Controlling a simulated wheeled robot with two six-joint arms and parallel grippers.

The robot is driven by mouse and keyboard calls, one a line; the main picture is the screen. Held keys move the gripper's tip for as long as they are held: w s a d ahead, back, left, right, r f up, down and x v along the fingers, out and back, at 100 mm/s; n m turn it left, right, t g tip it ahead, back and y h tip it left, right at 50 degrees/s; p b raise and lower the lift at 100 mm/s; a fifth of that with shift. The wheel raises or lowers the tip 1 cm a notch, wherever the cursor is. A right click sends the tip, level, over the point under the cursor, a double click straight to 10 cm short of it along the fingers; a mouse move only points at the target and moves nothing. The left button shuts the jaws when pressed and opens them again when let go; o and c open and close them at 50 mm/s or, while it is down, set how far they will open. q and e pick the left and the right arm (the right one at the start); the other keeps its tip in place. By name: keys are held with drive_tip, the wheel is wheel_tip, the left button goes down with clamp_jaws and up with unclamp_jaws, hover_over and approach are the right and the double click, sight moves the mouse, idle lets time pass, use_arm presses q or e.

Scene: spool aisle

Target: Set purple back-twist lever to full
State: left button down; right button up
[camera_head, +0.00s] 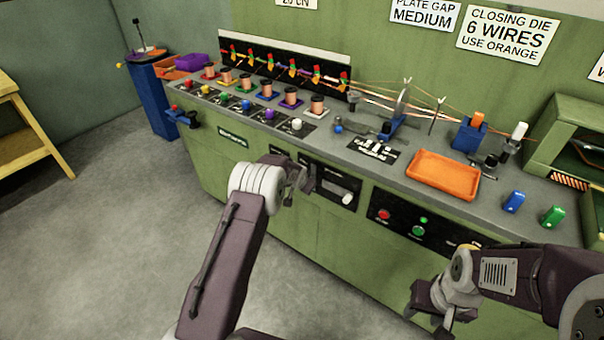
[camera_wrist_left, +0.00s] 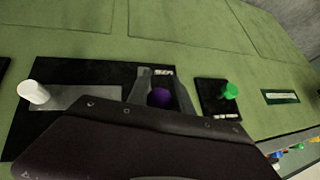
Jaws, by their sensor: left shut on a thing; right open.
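The purple back-twist lever's round knob (camera_wrist_left: 160,97) sits between the two fingers of my left gripper (camera_wrist_left: 163,84) in the left wrist view, on a black panel of the green machine front. My left gripper is shut on it. In the head view my left gripper (camera_head: 300,182) is at the machine's front face and hides the purple knob. The lever's exact setting cannot be read. My right gripper (camera_head: 420,299) is open and empty, low in front of the machine on the right.
A white knob (camera_wrist_left: 33,92) on a grey slot plate and a green knob (camera_wrist_left: 230,91) flank the purple one in the left wrist view. The machine (camera_head: 340,245) has red (camera_head: 384,214) and green (camera_head: 419,230) buttons. An orange tray (camera_head: 442,175) lies on top.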

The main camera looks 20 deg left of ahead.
use_arm(q)
drive_tip(key=shift+w+r+g+p, duration=0.15)
drive_tip(key=shift+r+g+p, duration=0.4)
drive_tip(key=shift+p, duration=0.8)
use_arm(e)
drive_tip(key=shift+w+r, duration=0.1)
drive_tip(key=shift+r, duration=1.85)
use_arm(q)
drive_tip(key=c, duration=1.1)
unclamp_jaws()
drive_tip(key=shift+f, duration=0.1)
drive_tip(key=shift+c, duration=0.2)
drive_tip(key=v, duration=0.9)
drive_tip(key=shift+d, duration=0.25)
use_arm(e)
drive_tip(key=shift+r, duration=0.15)
drive_tip(key=shift+r, duration=0.1)
